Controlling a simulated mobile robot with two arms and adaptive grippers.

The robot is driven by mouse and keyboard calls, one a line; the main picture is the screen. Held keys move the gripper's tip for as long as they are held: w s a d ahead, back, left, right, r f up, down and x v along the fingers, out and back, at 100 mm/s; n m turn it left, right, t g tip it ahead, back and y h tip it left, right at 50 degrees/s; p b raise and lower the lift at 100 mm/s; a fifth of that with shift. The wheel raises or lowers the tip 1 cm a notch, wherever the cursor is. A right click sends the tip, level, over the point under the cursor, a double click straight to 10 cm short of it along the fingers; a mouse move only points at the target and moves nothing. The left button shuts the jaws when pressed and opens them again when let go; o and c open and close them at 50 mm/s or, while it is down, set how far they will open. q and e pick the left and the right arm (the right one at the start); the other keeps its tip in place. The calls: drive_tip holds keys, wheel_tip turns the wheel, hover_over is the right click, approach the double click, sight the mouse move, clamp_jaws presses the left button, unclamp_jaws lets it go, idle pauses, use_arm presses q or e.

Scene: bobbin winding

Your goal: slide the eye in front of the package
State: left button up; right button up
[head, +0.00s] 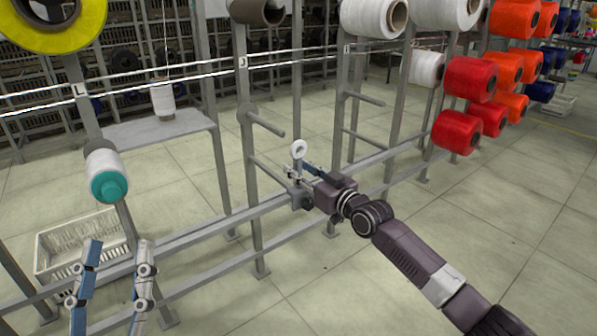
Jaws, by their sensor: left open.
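The eye, a white ring (299,148), stands upright at the middle of the head view, above the lower grey rail of the frame. My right gripper (302,172) is at the eye's base, just below the ring. Its fingers overlap the small parts there, so I cannot tell whether they are closed on it. My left gripper (114,262) is open and empty at the lower left, with its two fingers apart. A white package with a teal end (105,174) hangs at the left. Another white package (163,101) stands on a grey shelf, with a thread running up from it.
Grey posts with bare pegs (266,124) rise behind the rail (245,218). A white crate (70,243) lies on the floor near my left gripper. Yellow (52,38), white, red (457,129) and orange packages hang on the frame. The tiled floor in front is clear.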

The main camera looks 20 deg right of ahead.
drive_tip(key=shift+w, duration=0.1)
drive_tip(key=shift+c, duration=0.4)
clamp_jaws()
